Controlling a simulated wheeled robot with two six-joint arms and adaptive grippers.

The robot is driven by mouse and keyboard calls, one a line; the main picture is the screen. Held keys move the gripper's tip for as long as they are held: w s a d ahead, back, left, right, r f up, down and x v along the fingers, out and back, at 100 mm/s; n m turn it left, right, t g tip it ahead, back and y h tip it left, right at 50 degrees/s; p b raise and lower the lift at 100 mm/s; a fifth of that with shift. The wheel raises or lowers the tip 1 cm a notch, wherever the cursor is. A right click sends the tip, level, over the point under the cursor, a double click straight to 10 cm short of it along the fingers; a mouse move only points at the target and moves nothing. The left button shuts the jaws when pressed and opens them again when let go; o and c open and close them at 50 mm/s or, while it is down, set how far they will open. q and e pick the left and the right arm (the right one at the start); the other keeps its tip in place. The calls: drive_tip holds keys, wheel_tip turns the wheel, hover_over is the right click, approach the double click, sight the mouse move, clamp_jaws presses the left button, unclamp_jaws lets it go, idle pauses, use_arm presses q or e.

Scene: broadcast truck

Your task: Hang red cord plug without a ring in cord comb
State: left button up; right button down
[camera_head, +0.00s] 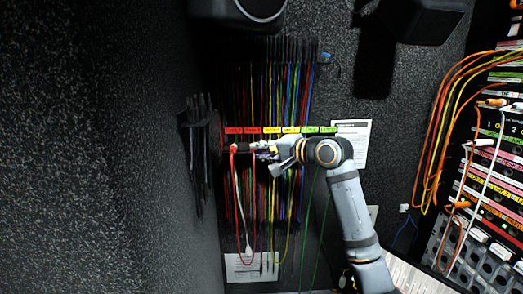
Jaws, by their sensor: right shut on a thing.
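My right gripper (262,148) is in front of the cord comb, its arm coming in from the lower right. It is shut at the end of a red cord (254,195), just below the coloured labels; the plug itself is too small and hidden to make out, as is any ring. The red cord hangs in a long loop, with its other side at the left near the comb's red labels (233,130). The cord comb holds rows of hanging red, yellow, green and blue cords (290,95). My left gripper is not in view.
A white cord (240,205) hangs beside the red loop. A dark bundle (198,130) hangs at the left. At the right stands a rack (490,170) with orange, yellow and white cords plugged in. A white sheet (350,140) is on the wall behind my arm.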

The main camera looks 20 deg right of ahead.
drive_tip(key=shift+c, duration=0.6)
unclamp_jaws()
drive_tip(key=shift+f, duration=0.1)
drive_tip(key=shift+s, duration=0.1)
idle(0.6)
drive_tip(key=shift+s+a+b, duration=0.15)
drive_tip(key=shift+s+a, duration=0.05)
drive_tip(key=shift+s, duration=0.45)
drive_tip(key=shift+s+a+b, duration=0.15)
drive_tip(key=shift+s+a, duration=0.05)
drive_tip(key=shift+s, duration=0.45)
drive_tip(key=shift+s, duration=0.1)
drive_tip(key=s, duration=0.2)
drive_tip(key=s+a, duration=0.1)
drive_tip(key=s, duration=0.1)
drive_tip(key=shift+s+a+b, duration=0.2)
drive_tip(key=shift+s+b, duration=0.15)
drive_tip(key=shift+b, duration=0.05)
